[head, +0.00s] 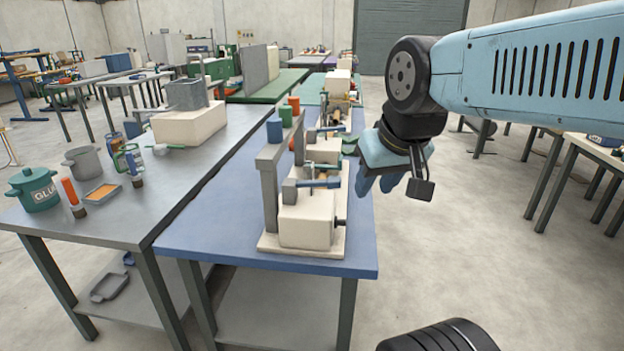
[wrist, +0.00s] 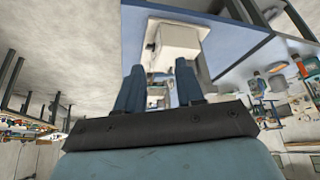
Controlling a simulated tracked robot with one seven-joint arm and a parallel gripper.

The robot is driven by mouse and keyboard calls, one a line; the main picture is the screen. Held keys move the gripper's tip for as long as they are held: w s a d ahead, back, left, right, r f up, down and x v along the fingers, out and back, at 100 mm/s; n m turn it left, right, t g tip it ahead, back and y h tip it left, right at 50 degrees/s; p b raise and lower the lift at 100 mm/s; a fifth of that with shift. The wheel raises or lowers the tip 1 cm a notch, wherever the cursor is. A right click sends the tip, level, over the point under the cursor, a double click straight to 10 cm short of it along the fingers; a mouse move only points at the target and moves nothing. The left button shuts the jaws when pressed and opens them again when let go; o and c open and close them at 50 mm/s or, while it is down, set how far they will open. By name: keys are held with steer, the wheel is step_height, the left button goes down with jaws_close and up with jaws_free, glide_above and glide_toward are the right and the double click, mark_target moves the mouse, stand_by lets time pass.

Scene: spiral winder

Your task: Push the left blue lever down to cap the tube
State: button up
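No tube can be made out clearly. My gripper (head: 377,187) hangs in the air to the right of the winder, apart from it. In the wrist view, its two blue fingers (wrist: 159,68) are spread with nothing held between them.
More winder parts lie farther back on the blue table (head: 210,232).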

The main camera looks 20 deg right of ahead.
steer(key=shift+w+r, duration=0.25)
steer(key=shift+w, duration=0.25)
steer(key=shift+c, duration=1.4)
steer(key=w+r, duration=0.1)
steer(key=w, duration=0.2)
steer(key=w+r+m+g, duration=0.1)
steer(key=w, duration=0.3)
steer(key=w+r+m+h, duration=0.1)
steer(key=w, duration=0.3)
steer(key=shift+w+d, duration=0.15)
steer(key=shift+d, duration=0.1)
jaws_close()
steer(key=w+f+m+g, duration=0.1)
steer(key=w+f+m, duration=0.1)
steer(key=w, duration=1.3)
steer(key=shift+d+m+g+h, duration=0.25)
steer(key=shift+m+g+h, duration=0.15)
